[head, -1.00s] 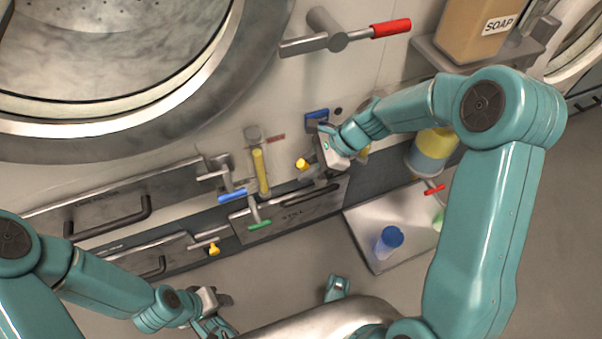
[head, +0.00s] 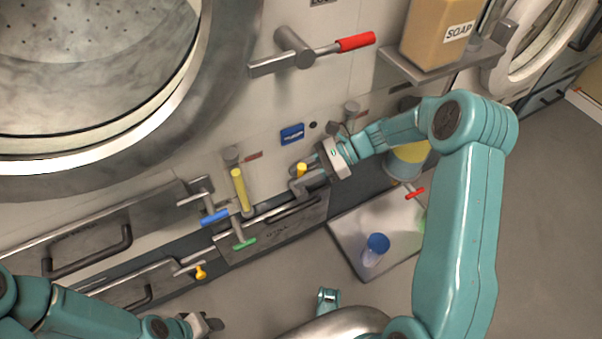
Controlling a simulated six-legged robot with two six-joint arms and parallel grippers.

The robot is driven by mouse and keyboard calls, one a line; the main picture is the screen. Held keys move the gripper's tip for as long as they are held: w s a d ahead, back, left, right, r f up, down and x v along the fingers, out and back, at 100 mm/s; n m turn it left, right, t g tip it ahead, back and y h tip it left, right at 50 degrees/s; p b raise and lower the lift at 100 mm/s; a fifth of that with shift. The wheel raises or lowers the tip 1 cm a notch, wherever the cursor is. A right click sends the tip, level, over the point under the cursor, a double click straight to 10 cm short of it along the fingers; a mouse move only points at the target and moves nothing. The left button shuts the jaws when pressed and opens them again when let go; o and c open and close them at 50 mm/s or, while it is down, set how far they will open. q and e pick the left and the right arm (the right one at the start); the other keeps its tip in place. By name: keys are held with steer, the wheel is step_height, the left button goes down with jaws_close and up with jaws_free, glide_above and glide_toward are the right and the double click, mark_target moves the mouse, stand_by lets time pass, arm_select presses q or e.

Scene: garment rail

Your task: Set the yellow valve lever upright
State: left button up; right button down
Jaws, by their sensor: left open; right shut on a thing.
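The yellow valve lever shows as a short yellow grip (head: 301,170) low on the machine front, just right of the yellow sight tube. Its grey metal parts are beside and below the grip, partly covered by my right gripper (head: 312,172). My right gripper reaches in from the right and is shut on the lever. The lever's exact tilt is hard to read behind the fingers. My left gripper (head: 212,324) is open and empty at the bottom edge, low in front of the machine and well away from the lever.
Left of the lever are the sight tube (head: 241,190), a blue-handled lever (head: 214,217), a green-handled lever (head: 244,244) and a small orange-yellow knob (head: 200,272). A red-handled lever (head: 355,42) is above. A blue-capped container (head: 376,246) stands on a pale mat (head: 350,238) at lower right.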

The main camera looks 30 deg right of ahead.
steer(key=c, duration=1)
jaws_free()
steer(key=shift+a, duration=0.1)
